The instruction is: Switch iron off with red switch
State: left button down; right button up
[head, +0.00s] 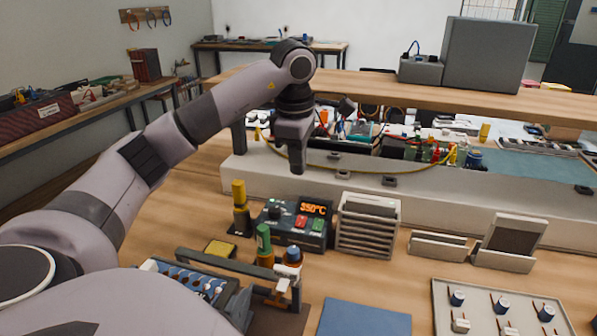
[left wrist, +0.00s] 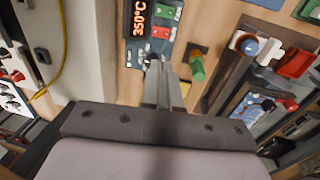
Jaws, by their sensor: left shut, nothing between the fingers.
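The soldering station (head: 290,232) is a dark box on the bench with a lit orange display reading 350°C (head: 314,208). A red switch (head: 301,222) and a green switch (head: 318,225) sit below the display. In the left wrist view, the red switch (left wrist: 161,32) lies just beyond my fingertips, beside the green one (left wrist: 169,12). My left gripper (head: 299,196) points down above the station, shut and empty; its narrow fingers also show in the left wrist view (left wrist: 158,66). Whether the fingertips touch the station is unclear. My right gripper is out of view.
A yellow-topped holder (head: 240,208) stands left of the station, and a green-capped bottle (head: 264,245) in front. A ribbed grey rack (head: 368,228) stands close on the right. A blue mat (head: 364,318) lies in front. A raised ledge (head: 400,186) runs behind.

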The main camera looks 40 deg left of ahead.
aim_at(302, 218)
pick_arm(q)
jog(key=shift+w+a+r+b, duration=0.15)
jog(key=shift+w+a+b, duration=0.1)
jog(key=shift+w+b, duration=0.15)
jog(key=f, duration=0.4)
jog(key=w+f, duration=0.1)
jog(key=f, duration=0.9)
jog(key=shift+w+a, duration=0.25)
jog(key=shift+a, duration=0.15)
